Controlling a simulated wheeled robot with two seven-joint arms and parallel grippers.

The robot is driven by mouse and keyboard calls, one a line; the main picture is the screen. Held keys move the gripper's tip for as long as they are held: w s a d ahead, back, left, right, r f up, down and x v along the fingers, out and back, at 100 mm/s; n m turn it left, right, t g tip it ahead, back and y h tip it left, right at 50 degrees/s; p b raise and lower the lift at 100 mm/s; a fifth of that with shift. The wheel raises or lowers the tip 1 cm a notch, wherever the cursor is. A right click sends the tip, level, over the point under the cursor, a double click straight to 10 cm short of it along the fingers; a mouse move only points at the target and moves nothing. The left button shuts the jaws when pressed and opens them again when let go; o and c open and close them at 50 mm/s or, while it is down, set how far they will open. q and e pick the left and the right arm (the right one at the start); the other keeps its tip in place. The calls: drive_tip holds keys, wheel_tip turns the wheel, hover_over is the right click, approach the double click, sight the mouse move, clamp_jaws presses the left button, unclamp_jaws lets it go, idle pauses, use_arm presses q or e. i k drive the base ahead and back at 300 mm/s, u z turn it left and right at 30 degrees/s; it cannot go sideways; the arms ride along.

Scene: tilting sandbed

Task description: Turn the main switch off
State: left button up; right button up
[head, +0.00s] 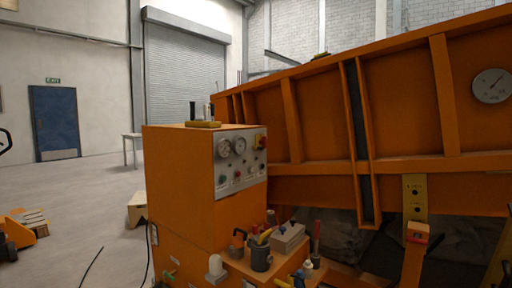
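The main switch (261,142) appears to be the red knob on a yellow plate at the upper right of the grey control panel (229,187). It is too small for me to tell which way the knob points. The panel is on the side of an orange cabinet (178,185) in the middle of the head view. Two round gauges and several small buttons are also on the panel. Neither of my grippers is in view.
A ledge below the panel carries a dark cup (261,258) of tools, a grey box (288,237) and bottles. The large orange sandbed (320,120) rises behind and to the right. Open floor (85,215) lies left, with an orange pallet truck (22,228).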

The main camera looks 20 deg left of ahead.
sight(263, 142)
drive_tip(key=z, duration=0.95)
drive_tip(key=i, duration=1.05)
drive_tip(key=u, duration=0.2)
